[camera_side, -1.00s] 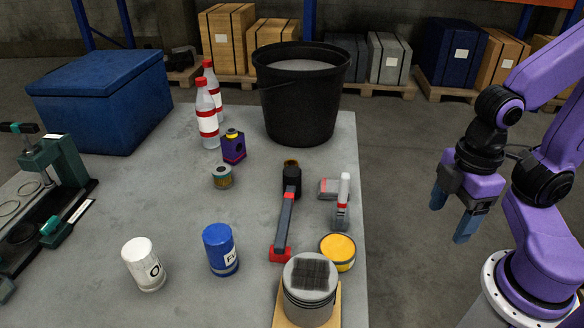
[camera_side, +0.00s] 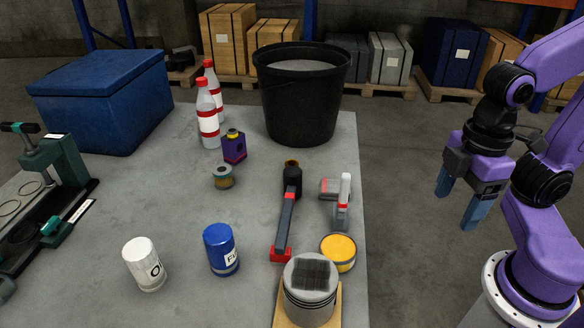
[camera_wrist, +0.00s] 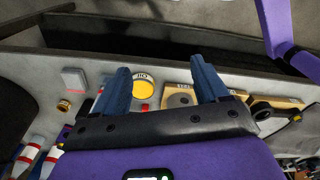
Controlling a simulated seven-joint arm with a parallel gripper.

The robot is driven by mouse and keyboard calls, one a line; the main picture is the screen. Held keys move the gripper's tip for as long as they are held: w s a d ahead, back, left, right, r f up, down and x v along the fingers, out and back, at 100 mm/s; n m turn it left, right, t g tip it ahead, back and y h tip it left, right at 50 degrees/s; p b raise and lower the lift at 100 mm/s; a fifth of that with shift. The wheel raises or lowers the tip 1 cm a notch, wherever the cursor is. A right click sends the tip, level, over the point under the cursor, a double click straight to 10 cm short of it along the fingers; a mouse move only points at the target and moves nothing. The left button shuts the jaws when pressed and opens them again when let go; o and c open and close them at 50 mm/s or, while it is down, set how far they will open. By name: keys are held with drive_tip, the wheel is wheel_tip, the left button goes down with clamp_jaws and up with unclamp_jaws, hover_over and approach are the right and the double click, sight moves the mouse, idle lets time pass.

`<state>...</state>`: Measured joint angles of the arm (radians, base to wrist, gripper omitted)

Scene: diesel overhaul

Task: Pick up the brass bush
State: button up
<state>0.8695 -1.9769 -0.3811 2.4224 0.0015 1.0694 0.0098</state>
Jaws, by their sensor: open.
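A small brass bush (camera_side: 291,163) stands on the grey table in the side view. It is partly hidden behind the black head of a tool. In the wrist view a brass ring, which looks like the same bush (camera_wrist: 64,105), lies left of my fingers. My gripper (camera_side: 456,205) is open and empty, with blue fingers pointing down, off the table's right edge and well apart from the bush. Its two fingers (camera_wrist: 160,80) also show spread apart in the wrist view.
A black-headed tool with a red-tipped handle (camera_side: 287,212), a grey and red tool (camera_side: 343,200), a yellow-topped tin (camera_side: 338,252) and a piston (camera_side: 310,290) stand near the right edge. A black bucket (camera_side: 300,105) stands behind the bush. Open floor lies between table and arm.

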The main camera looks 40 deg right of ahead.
drive_tip(key=w+a+r+m+g+y, duration=0.2)
drive_tip(key=w+m+y, duration=0.7)
drive_tip(key=w+m, duration=1.2)
drive_tip(key=w+d+m+t+y, duration=0.1)
drive_tip(key=w+d+m+t, duration=0.9)
drive_tip(key=w+d+m, duration=0.55)
drive_tip(key=shift+m, duration=0.85)
drive_tip(key=f, duration=0.5)
drive_tip(key=s+f, duration=0.1)
drive_tip(key=f, duration=0.3)
drive_tip(key=s+d+f, duration=0.1)
drive_tip(key=f, duration=0.4)
drive_tip(key=shift+f, duration=0.35)
drive_tip(key=shift+w+a+f, duration=0.1)
drive_tip(key=shift+w+f, duration=0.05)
drive_tip(key=shift+f, duration=0.1)
approach(298, 163)
drive_tip(key=x, duration=0.4)
drive_tip(key=shift+w+f, duration=0.35)
drive_tip(key=shift+f, duration=0.05)
drive_tip(key=shift+a+x, duration=0.2)
drive_tip(key=shift+x, duration=2.55)
drive_tip(key=shift+s+r, duration=0.15)
drive_tip(key=shift+r, duration=0.05)
drive_tip(key=c, duration=1.3)
